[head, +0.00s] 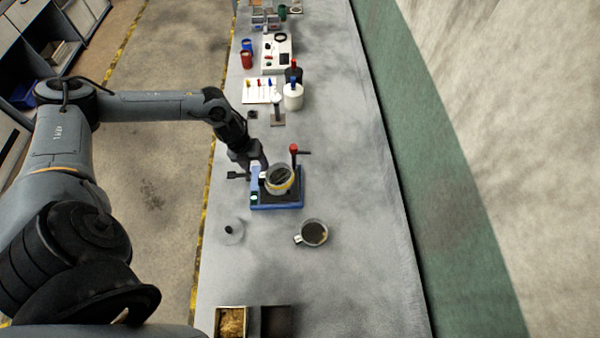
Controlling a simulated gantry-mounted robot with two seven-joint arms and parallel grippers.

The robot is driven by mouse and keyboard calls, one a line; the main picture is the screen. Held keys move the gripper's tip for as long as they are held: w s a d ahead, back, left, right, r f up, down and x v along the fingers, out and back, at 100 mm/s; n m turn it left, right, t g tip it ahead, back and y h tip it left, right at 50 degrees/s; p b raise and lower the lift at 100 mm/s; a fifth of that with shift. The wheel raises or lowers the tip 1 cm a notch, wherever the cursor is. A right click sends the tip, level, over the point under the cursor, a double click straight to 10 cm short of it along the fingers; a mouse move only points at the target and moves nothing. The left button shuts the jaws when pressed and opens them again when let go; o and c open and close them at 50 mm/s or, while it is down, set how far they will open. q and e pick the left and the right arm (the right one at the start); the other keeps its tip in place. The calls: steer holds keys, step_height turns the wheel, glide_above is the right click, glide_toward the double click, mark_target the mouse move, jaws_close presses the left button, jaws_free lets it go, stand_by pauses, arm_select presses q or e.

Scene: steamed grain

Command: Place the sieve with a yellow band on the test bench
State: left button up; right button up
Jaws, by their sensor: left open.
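The sieve with a yellow band (291,187) is a round, pale vessel with a dark inside. It sits on a blue-based device (278,206) on the long grey test bench (345,190). My left arm reaches in from the left, and my left gripper (256,174) is open right at the sieve's left side. From this view I cannot tell whether its fingers touch the sieve. The gripper and wrist hide part of the device's left side. My right gripper is out of view.
A red-topped post (293,150) rises behind the sieve. A clear lid with a black knob (230,231) and a handled cup with dark contents (314,234) stand nearer. A grain box (231,322) is at the front. White bottles (293,97) stand farther back. The bench's right side is clear.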

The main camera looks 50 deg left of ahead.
arm_select(q)
steer(key=a, duration=0.1)
glide_above(262, 175)
steer(key=s, duration=0.1)
steer(key=f, duration=0.4)
steer(key=shift+a+f+p, duration=0.1)
steer(key=shift+a+p, duration=0.15)
steer(key=shift+p, duration=0.15)
steer(key=shift+f, duration=0.45)
steer(key=shift+p+x, duration=0.75)
steer(key=shift+x, duration=1.45)
steer(key=shift+a, duration=0.1)
jaws_close()
